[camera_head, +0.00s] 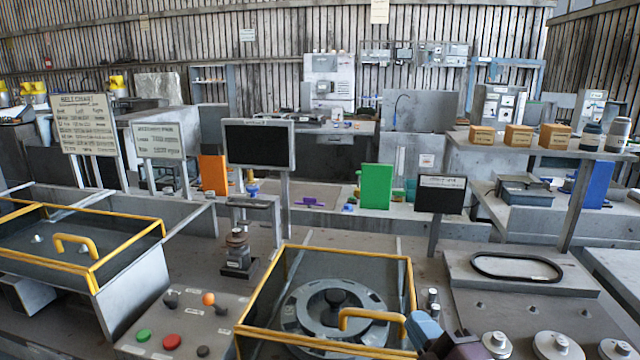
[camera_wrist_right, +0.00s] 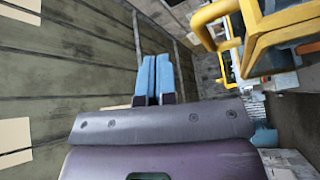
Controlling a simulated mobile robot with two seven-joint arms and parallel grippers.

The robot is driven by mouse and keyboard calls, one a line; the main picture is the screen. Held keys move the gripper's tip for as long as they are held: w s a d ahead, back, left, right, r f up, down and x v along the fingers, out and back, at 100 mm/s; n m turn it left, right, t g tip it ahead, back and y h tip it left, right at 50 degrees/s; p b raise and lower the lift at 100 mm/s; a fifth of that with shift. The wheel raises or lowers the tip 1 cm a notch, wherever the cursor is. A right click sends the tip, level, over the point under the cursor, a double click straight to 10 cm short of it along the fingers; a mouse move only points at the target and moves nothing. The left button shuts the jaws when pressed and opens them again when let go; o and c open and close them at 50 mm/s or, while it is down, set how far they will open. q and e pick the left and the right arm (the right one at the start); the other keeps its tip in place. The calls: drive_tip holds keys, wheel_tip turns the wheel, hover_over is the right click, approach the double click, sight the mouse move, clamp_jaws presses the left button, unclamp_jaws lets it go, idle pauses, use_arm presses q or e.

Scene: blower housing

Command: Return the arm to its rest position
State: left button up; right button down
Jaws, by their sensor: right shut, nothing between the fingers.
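My right gripper (camera_head: 424,328) shows at the bottom of the head view, just right of the yellow-edged blower housing (camera_head: 412,275). Its blue fingers also show in the right wrist view (camera_wrist_right: 155,76), side by side, shut and empty. The housing's yellow handle (camera_head: 372,314) is close to the left of the gripper in the head view; I cannot tell the exact gap. Yellow bars (camera_wrist_right: 258,30) show at the upper right of the wrist view. Most of my right arm is hidden below the picture. My left gripper is not in view.
A grey plate with a black belt ring (camera_head: 516,267) and several pulleys (camera_head: 558,345) lies right of the gripper. A small dark screen (camera_head: 441,181) on a post stands behind it. A button panel (camera_head: 180,325) and another yellow-edged cover (camera_head: 130,217) are at left.

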drive_tip(key=s+d+f+m+g+h, duration=0.4)
drive_tip(key=d+f+m, duration=0.1)
drive_tip(key=f, duration=0.3)
drive_tip(key=s+d+f+m+g+h, duration=0.3)
drive_tip(key=s+d+f+m, duration=0.1)
drive_tip(key=f+m, duration=0.25)
drive_tip(key=s+d+f+m+g, duration=0.25)
drive_tip(key=s+f+g, duration=0.25)
drive_tip(key=s, duration=0.4)
drive_tip(key=s+d+f+m+g, duration=0.25)
drive_tip(key=s+f+g, duration=0.2)
drive_tip(key=s, duration=0.45)
drive_tip(key=w+f+t, duration=0.8)
drive_tip(key=f, duration=0.1)
drive_tip(key=shift+a+f, duration=0.4)
drive_tip(key=shift+a, duration=0.05)
drive_tip(key=shift+w+t, duration=0.15)
drive_tip(key=shift+t, duration=0.1)
